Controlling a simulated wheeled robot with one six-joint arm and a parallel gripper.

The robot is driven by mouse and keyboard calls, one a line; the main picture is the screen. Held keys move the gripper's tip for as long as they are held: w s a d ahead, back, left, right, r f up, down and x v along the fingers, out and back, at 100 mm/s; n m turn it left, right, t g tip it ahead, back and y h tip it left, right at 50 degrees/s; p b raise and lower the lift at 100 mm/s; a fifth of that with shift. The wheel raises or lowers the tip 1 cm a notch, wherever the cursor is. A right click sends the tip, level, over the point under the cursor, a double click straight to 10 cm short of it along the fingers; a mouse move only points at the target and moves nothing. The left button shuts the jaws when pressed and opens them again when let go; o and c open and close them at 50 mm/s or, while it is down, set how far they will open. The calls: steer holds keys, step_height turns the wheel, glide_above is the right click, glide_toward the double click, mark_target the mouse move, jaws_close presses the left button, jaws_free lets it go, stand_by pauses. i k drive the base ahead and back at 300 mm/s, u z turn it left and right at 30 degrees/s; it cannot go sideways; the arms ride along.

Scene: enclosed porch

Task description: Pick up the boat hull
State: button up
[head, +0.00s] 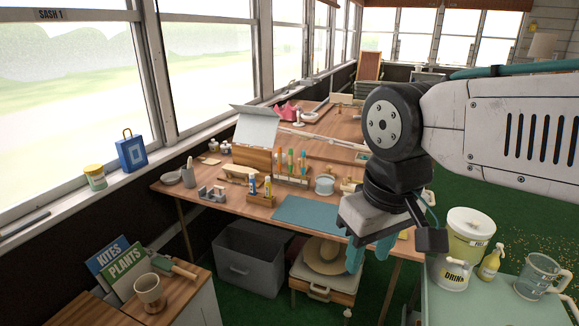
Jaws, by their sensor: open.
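A pale wooden piece that looks like the boat hull (238,174) lies on the wooden workbench (172,187), in front of an open wooden box. It is small in the head view, so its exact shape is hard to tell. My gripper (371,254) hangs at the right, over the bench's front edge as seen here, with teal fingers pointing down. It is open, with nothing visible between the fingers. It is well to the right of the pale piece and apart from it. My arm hides the right part of the bench.
The wooden box (252,157) with its lid up, a rack of colored tools (291,167) and small bottles crowd the bench. A blue-grey mat (305,213) is bare.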

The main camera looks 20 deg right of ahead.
mark_target(238, 171)
steer(key=u, duration=0.4)
steer(key=i, duration=1.75)
steer(key=z, duration=0.85)
